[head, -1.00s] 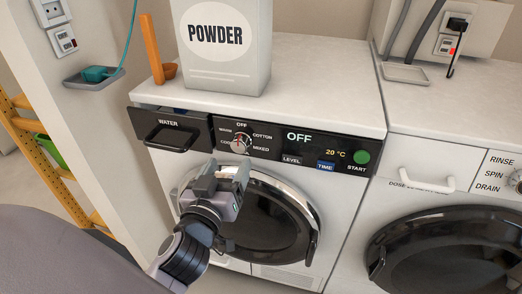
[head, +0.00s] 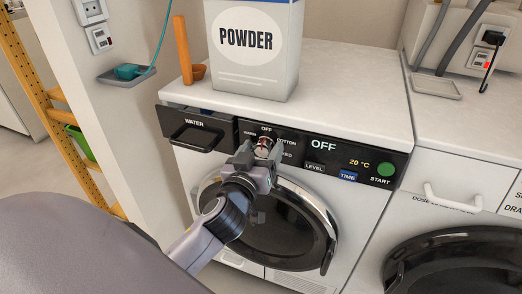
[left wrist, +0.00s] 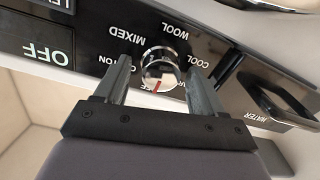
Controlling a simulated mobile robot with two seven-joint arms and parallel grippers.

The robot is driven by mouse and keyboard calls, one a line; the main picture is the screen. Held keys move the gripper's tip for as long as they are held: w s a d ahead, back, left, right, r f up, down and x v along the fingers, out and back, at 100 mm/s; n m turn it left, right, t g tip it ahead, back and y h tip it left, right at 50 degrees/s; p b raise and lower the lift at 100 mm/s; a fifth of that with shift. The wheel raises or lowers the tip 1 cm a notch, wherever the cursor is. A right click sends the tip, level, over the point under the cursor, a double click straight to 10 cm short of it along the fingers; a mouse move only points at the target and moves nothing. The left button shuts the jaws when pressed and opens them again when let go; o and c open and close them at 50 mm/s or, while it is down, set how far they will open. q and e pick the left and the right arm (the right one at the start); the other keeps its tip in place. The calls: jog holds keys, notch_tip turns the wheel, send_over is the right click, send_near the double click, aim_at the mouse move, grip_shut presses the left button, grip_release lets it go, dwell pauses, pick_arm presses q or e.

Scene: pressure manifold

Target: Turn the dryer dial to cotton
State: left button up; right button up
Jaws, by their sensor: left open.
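The dryer dial (head: 264,143) is a round silver knob with a red mark on the black panel; in the left wrist view the dial (left wrist: 160,67) has its red mark on the side toward my gripper, near the partly hidden OFF label. The cotton label (left wrist: 108,59) is beside one finger, partly covered. My left gripper (head: 263,151) is open in front of the panel. In the left wrist view its fingers (left wrist: 160,78) are on either side of the dial, with gaps visible; I cannot tell whether they reach over it. The dryer display (head: 323,145) reads OFF.
A powder box (head: 255,55) and an orange scoop (head: 188,55) stand on the dryer top. The water drawer (head: 192,130) sticks out left of the dial. The green start button (head: 386,169) is at the panel's right. A second machine (head: 463,250) stands to the right.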

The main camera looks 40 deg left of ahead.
pick_arm(q)
jog(key=c, duration=1.1)
jog(key=shift+o, duration=0.2)
